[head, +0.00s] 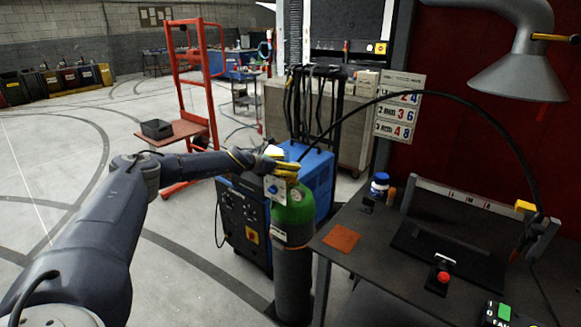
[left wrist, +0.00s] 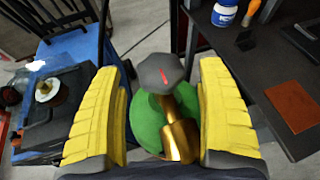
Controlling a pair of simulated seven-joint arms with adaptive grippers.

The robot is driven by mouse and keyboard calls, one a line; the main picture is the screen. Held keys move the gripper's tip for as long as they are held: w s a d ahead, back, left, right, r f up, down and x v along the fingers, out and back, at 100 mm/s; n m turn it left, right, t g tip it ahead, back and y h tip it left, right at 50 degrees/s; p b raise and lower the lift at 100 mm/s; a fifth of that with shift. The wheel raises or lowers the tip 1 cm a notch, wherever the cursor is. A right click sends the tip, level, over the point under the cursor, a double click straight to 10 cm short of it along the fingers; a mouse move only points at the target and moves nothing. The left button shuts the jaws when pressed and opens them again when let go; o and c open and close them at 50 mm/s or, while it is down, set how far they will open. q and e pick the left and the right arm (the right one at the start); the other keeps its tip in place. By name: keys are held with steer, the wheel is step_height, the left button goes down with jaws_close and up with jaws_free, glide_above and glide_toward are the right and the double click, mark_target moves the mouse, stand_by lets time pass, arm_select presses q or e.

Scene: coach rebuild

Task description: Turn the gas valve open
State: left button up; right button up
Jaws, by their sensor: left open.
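The gas cylinder (head: 293,262) stands upright beside the table, with a dark body and green shoulder. In the left wrist view its green top (left wrist: 147,124) lies below a brass valve fitting (left wrist: 180,135) and a dark grey faceted valve knob (left wrist: 161,80) with a red mark. My left gripper (head: 286,168) is at the cylinder's top. Its yellow fingers (left wrist: 160,72) are open, one on each side of the knob, with visible gaps. In the head view the gripper hides the knob. My right gripper is not in view.
A blue welding machine (head: 318,175) stands right behind the cylinder. The dark worktable (head: 360,270) is close on the right, with an orange square (head: 341,238), a blue-and-white bottle (head: 379,186) and a red button (head: 443,277). A red frame (head: 197,90) stands further back left.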

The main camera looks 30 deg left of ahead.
arm_select(q)
steer(key=shift+x, duration=0.85)
steer(key=shift+r, duration=0.1)
steer(key=c, duration=1.2)
